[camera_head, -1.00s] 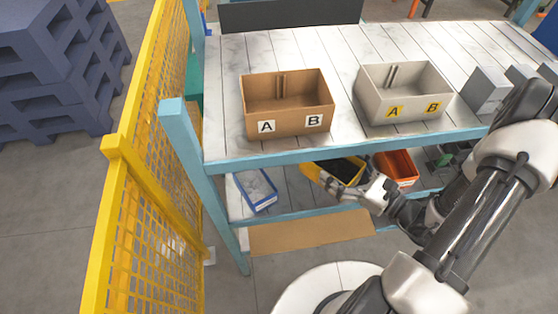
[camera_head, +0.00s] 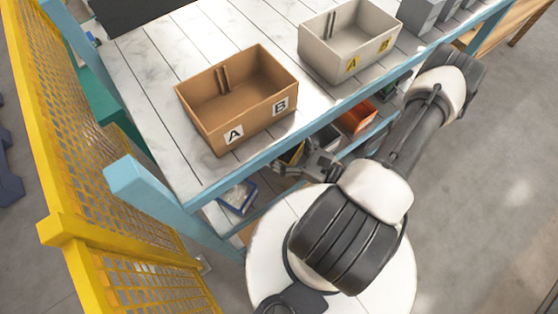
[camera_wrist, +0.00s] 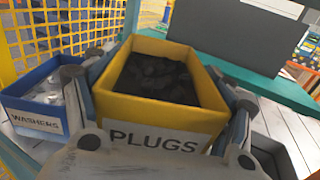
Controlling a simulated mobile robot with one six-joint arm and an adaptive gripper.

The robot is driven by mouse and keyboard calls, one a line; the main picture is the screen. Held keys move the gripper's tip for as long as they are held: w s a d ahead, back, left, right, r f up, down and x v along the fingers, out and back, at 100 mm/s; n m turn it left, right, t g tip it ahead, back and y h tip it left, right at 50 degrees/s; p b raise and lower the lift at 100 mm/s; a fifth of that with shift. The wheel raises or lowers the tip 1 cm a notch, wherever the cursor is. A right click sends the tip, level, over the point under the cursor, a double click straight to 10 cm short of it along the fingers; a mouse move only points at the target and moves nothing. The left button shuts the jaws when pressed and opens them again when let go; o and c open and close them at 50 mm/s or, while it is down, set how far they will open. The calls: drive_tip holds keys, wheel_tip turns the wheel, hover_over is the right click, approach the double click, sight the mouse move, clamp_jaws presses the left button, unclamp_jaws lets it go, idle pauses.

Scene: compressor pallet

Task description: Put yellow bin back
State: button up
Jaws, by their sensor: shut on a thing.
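The yellow bin (camera_wrist: 185,112), labelled PLUGS and holding dark pieces, fills the middle of the wrist view. My gripper (camera_wrist: 160,110) has a finger on each side of it and is shut on it. In the head view my gripper (camera_head: 300,165) is at the lower shelf, below the tabletop edge. Only a small part of the yellow bin (camera_head: 291,154) shows there, the rest hidden by the tabletop and gripper. A blue bin (camera_wrist: 45,98) labelled WASHERS is left of the yellow bin; it also shows in the head view (camera_head: 238,196).
An orange bin (camera_head: 356,117) is on the lower shelf to the right. A brown A/B box (camera_head: 215,115) and a grey A/B box (camera_head: 325,62) stand on the table above. A yellow mesh fence (camera_head: 110,262) and blue post (camera_head: 165,205) are at the left.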

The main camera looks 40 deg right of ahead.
wheel_tip(320, 180, down, 8)
drive_tip(key=shift+f+b, duration=0.15)
drive_tip(key=shift+b, duration=0.95)
drive_tip(key=shift+f, duration=0.15)
drive_tip(key=o, duration=1.4)
drive_tip(key=shift+o, duration=0.2)
